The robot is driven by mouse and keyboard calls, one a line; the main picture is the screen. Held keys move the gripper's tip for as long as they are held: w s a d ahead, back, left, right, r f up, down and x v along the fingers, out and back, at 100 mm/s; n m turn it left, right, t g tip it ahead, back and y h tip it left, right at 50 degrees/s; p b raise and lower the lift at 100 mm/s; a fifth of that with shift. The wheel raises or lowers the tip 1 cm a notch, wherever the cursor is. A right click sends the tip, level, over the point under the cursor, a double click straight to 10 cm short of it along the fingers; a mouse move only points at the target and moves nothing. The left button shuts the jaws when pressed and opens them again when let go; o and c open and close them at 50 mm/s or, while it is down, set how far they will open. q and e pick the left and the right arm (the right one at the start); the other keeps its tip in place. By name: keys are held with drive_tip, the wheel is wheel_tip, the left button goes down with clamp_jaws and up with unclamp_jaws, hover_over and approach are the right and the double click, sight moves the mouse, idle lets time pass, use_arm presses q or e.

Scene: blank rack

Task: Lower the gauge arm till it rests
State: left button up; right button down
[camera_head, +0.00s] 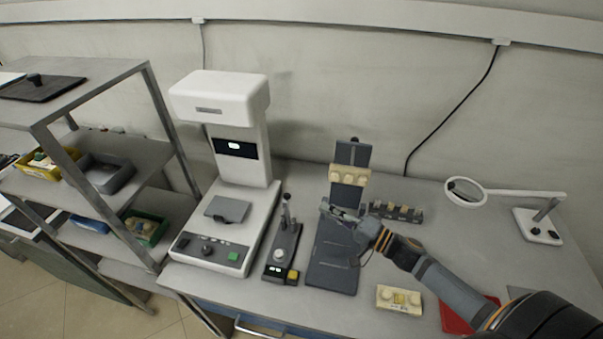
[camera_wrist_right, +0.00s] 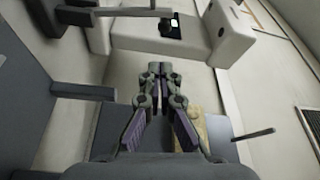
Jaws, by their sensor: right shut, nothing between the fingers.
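A small dark gauge (camera_head: 283,251) stands on the bench, with a green-lit display and a yellow button at its front. Its thin dark arm (camera_head: 285,212) stands up at the back, above a pale round pad; I cannot tell the gap beneath it. My right gripper (camera_head: 327,208) is shut and empty, right of the gauge and in front of the dark upright stand (camera_head: 333,262). In the right wrist view the shut fingers (camera_wrist_right: 160,72) meet at the tips with nothing between them. My left gripper is not in view.
A white machine (camera_head: 235,100) stands left of the gauge. The stand bears a beige block (camera_head: 350,176); a dark strip holder (camera_head: 396,211) lies behind my right arm. Another beige block (camera_head: 399,299), a red tray (camera_head: 452,317) and a magnifier lamp (camera_head: 540,224) are to the right.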

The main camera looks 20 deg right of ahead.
drive_tip(key=r+p, duration=0.1)
drive_tip(key=p, duration=0.2)
hover_over(287, 213)
drive_tip(key=w+d, duration=0.1)
drive_tip(key=d, duration=0.3)
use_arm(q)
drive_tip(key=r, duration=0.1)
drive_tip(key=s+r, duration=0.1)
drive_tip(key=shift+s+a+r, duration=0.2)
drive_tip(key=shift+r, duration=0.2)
use_arm(e)
drive_tip(key=shift+w+r, duration=0.1)
drive_tip(key=shift+r, duration=0.05)
drive_tip(key=shift+a, duration=0.1)
